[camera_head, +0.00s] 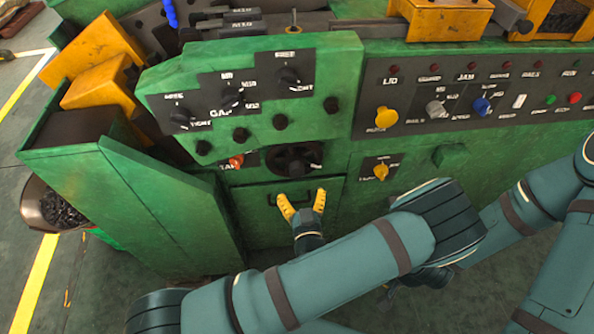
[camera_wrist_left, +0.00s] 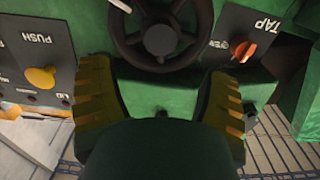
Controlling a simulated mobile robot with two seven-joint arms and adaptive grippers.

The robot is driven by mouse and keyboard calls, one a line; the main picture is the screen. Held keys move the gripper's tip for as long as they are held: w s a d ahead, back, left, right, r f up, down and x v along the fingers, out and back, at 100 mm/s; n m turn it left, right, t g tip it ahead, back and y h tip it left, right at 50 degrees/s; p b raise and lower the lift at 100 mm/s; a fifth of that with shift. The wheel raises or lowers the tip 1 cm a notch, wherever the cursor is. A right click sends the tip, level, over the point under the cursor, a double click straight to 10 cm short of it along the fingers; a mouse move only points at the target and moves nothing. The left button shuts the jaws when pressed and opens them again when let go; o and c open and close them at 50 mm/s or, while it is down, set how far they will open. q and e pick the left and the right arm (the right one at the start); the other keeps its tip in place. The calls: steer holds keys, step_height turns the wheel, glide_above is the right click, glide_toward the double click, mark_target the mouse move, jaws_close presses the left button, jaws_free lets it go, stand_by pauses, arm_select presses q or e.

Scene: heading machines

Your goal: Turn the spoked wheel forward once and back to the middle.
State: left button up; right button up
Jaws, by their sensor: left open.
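The dark spoked wheel (camera_head: 291,160) is set in the front of the green machine, below the gauge panel. In the left wrist view the wheel (camera_wrist_left: 160,38) shows its rim, spokes and grey hub, cut off by the top edge. My left gripper (camera_head: 300,196) has yellow fingers spread wide and empty, just below the wheel in the head view. In the left wrist view its fingers (camera_wrist_left: 158,70) lie to either side of the wheel's near edge, with no clear contact. My right arm is at the right; its gripper is mostly hidden behind arm links, and its jaws cannot be made out.
A red knob (camera_head: 236,161) marked TAP is left of the wheel. A yellow PUSH button (camera_head: 380,171) is to its right. A panel of knobs (camera_head: 232,97) sits above. A door handle (camera_head: 296,198) is behind my left fingers. A parts bin (camera_head: 52,208) stands at left.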

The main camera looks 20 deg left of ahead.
mark_target(297, 173)
arm_select(q)
steer(key=x, duration=0.8)
steer(key=shift+w, duration=0.15)
steer(key=c, duration=1.3)
